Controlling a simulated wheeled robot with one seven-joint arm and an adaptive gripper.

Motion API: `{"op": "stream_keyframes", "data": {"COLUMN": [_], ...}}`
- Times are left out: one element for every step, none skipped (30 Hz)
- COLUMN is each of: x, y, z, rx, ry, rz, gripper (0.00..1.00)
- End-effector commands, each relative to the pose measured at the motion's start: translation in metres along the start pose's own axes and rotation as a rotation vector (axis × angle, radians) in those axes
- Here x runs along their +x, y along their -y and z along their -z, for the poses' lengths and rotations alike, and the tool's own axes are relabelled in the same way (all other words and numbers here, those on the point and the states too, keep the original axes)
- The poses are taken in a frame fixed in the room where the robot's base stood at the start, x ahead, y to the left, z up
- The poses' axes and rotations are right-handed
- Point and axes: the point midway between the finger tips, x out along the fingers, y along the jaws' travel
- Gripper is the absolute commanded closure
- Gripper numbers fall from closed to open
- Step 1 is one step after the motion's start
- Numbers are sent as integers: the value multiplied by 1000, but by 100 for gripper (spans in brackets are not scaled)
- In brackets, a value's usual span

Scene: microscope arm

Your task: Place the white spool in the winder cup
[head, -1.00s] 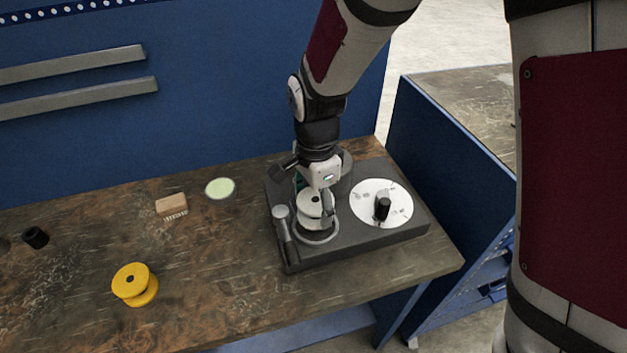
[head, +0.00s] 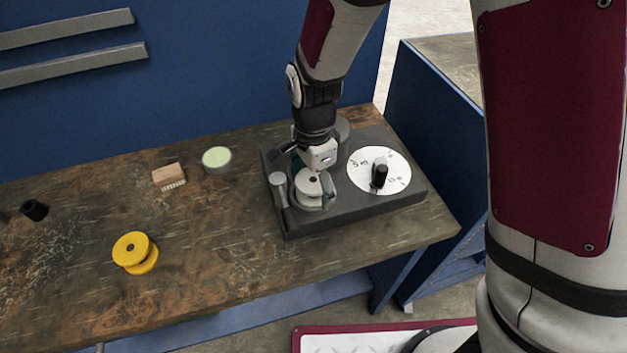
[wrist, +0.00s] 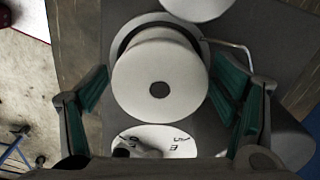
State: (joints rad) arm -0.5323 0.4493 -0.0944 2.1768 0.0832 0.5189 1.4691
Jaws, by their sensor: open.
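The white spool (head: 303,186) stands upright at the front left of the dark winder machine. It also shows in the wrist view (wrist: 137,82), its round flange with a dark centre hole facing up. The winder cup's pale rim (wrist: 203,47) with a dark gap shows behind the flange, and the spool appears to sit inside it; the base of the spool is hidden. My gripper (head: 318,176) is over the machine at the spool. In the wrist view my gripper (wrist: 168,92) is open, with green-padded fingers on either side of the spool and gaps showing.
A white dial (head: 362,163) with a black knob lies right of the cup. A grey lever (head: 280,198) stands left of it. A yellow spool (head: 130,247), a brush (head: 168,174) and a pale green-topped round tin (head: 216,157) lie left on the bench, with free room between.

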Motion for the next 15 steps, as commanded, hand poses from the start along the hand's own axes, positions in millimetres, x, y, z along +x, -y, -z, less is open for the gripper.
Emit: {"op": "stream_keyframes", "data": {"x": [0,0,-1,-1,-3,-6,-8,-12,-18,-23,-28,-37,-43,-50,-58], "y": [0,0,0,0,0,1,1,1,1,1,1,1,1,1,1], "z": [0,0,0,0,0,0,0,0,0,0,0,0,0,0,0], "rx": [0,0,0,0,0,0,0,0,0,-1,0,0,0,0,0], "ry": [0,0,0,0,0,0,0,0,0,0,0,0,0,0,0], "rz": [0,0,0,1,1,2,3,3,5,5,5,6,6,7,7], "gripper": [19,19,19,19,19,19,19,19,19,19,19,19,19,19,19]}}
